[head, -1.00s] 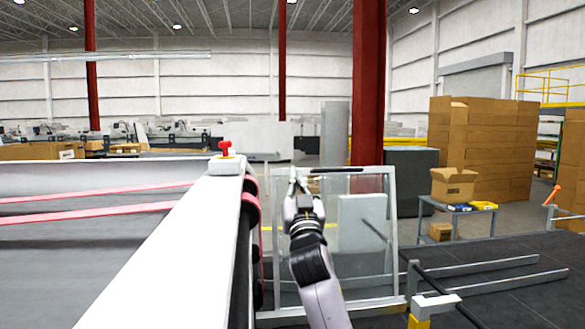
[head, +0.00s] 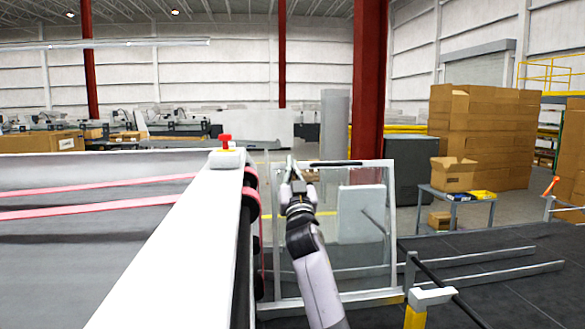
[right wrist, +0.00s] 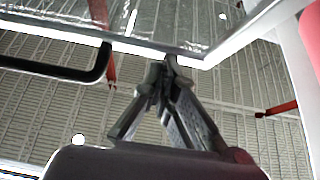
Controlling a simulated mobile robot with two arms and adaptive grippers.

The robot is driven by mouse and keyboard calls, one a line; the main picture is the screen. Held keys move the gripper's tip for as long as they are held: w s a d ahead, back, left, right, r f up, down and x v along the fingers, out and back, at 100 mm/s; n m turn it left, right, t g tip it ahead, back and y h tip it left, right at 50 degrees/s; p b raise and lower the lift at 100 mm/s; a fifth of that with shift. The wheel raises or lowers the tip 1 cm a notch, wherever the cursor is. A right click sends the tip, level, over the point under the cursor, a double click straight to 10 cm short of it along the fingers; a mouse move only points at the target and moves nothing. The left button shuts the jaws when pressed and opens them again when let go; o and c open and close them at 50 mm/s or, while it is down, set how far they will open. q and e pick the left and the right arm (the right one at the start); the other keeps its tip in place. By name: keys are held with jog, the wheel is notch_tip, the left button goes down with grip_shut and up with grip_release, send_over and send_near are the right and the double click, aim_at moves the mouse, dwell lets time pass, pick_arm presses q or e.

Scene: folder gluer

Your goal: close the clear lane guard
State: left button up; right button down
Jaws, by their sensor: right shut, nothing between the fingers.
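The clear lane guard (head: 340,260) is a see-through panel in a silver frame, standing upright beside the right side of the machine, with a black handle (head: 336,164) on its top bar. My right gripper (head: 291,164) is shut and empty, near the guard's upper left corner and left of the handle. In the right wrist view, its fingertips (right wrist: 166,70) overlap the guard's frame edge (right wrist: 140,47), with the handle (right wrist: 60,70) to the left. I cannot tell whether they touch the frame. My left gripper is not in view.
The machine's white side rail (head: 180,240) runs along the left, with a red button (head: 225,141) at its far end and pink belts (head: 90,207) inside. A small table (head: 470,207) with boxes is further back.

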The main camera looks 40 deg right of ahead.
jog(key=w+d+f+g+y+p, duration=0.1)
jog(key=w+d+f+g+p, duration=0.1)
jog(key=w, duration=0.4)
jog(key=w+d+f+g+y+p, duration=0.1)
jog(key=w+d+f+g, duration=0.1)
jog(key=w+d, duration=0.2)
jog(key=shift+w+d+f+p, duration=0.35)
jog(key=shift+w+d+f, duration=0.05)
jog(key=shift+w, duration=0.65)
jog(key=shift+r, duration=0.15)
